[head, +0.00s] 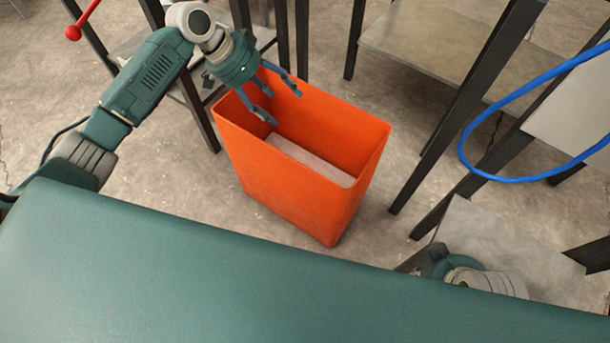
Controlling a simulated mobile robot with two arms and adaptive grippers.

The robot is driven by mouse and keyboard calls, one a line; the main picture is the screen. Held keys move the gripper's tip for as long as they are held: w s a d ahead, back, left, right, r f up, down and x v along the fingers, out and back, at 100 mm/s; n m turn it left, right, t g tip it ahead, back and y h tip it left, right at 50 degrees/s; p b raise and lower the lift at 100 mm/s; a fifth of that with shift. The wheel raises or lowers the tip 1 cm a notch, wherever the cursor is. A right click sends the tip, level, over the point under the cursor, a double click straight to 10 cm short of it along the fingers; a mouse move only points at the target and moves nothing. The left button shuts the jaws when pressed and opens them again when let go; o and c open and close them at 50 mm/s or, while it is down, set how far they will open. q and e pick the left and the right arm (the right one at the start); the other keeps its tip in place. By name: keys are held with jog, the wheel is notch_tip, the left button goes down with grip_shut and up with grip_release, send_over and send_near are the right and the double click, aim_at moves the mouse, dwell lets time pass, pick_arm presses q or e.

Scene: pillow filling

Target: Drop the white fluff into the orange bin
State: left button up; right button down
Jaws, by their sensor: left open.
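The orange bin (285,185) stands upright on the floor in the middle of the head view, its open top facing up. A pale, flat whitish surface (310,160) shows inside it; I cannot tell whether it is white fluff or the bin's bottom. No other white fluff is in view. My left gripper (284,106) is at the bin's upper left corner, over its rim, with its fingers spread and nothing between them. Part of my right arm shows at the lower right, but its gripper is not visible.
Dark-legged tables stand behind and to the right of the bin, one with a grey top (430,45). A blue hoop (475,165) hangs at the right. A red knob (72,33) is at the upper left. Bare concrete floor (205,195) surrounds the bin.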

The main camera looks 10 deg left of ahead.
pick_arm(q)
jog(key=v, duration=0.7)
dwell(0.3)
